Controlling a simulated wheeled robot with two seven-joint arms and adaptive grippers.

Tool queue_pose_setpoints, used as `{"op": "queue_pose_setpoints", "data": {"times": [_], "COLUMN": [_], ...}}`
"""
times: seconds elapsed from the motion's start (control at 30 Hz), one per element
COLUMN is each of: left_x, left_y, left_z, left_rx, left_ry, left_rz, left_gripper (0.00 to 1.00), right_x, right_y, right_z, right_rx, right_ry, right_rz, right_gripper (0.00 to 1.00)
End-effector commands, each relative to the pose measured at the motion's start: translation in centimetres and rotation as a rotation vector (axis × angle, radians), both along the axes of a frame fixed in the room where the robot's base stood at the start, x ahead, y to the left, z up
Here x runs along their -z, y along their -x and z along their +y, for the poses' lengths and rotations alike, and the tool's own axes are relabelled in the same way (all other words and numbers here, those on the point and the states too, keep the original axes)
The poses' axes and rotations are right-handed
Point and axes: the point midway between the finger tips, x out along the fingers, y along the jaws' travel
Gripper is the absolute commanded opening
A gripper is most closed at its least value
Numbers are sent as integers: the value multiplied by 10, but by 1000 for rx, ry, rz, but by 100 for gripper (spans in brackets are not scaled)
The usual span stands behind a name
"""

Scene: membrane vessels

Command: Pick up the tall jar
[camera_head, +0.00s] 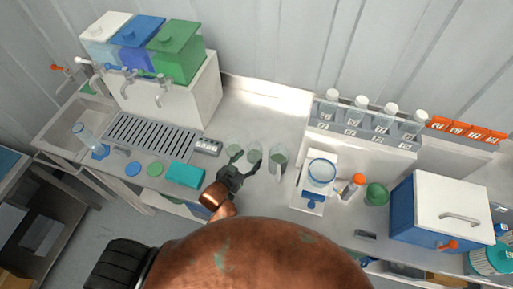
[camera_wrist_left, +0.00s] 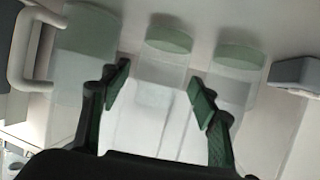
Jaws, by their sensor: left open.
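In the left wrist view the middle jar (camera_wrist_left: 167,60) shows between my fingers, the handled vessel (camera_wrist_left: 85,50) is at left and the other jar (camera_wrist_left: 238,75) at right. I cannot tell for sure which is the tall jar. My left gripper (camera_head: 247,163) is open at the middle jar's near side; it also shows in the left wrist view (camera_wrist_left: 158,97). Contact is unclear.
A grey switch box (camera_head: 207,146) and a teal block (camera_head: 185,175) lie to the left, near the drain grille (camera_head: 150,135). A white balance (camera_head: 318,185) with a blue-rimmed beaker (camera_head: 321,172) stands right. A bottle rack (camera_head: 365,132) is behind it. Bench behind the vessels is clear.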

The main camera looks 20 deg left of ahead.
Motion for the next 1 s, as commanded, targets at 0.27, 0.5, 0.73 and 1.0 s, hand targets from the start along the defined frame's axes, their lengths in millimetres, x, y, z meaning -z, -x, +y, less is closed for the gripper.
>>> {"op": "queue_pose_setpoints", "data": {"times": [0.27, 0.5, 0.73, 1.0], "left_x": [13, 26, 28, 28], "left_y": [-28, -56, -61, -60], "left_z": [-4, -11, -14, -14], "left_rx": [-4, -3, -1, -1], "left_ry": [-1, 0, 0, 0], "left_rz": [0, -1, -1, 0], "left_gripper": [55, 55, 55, 41], "right_x": [0, -1, -2, -1], "right_y": [29, 20, 7, 11], "right_z": [-4, -5, -4, -1], "right_rx": [7, 4, 1, 3], "right_ry": [5, 6, 5, 1], "right_rz": [34, 24, 6, 12], "right_gripper": [40, 40, 40, 40]}}
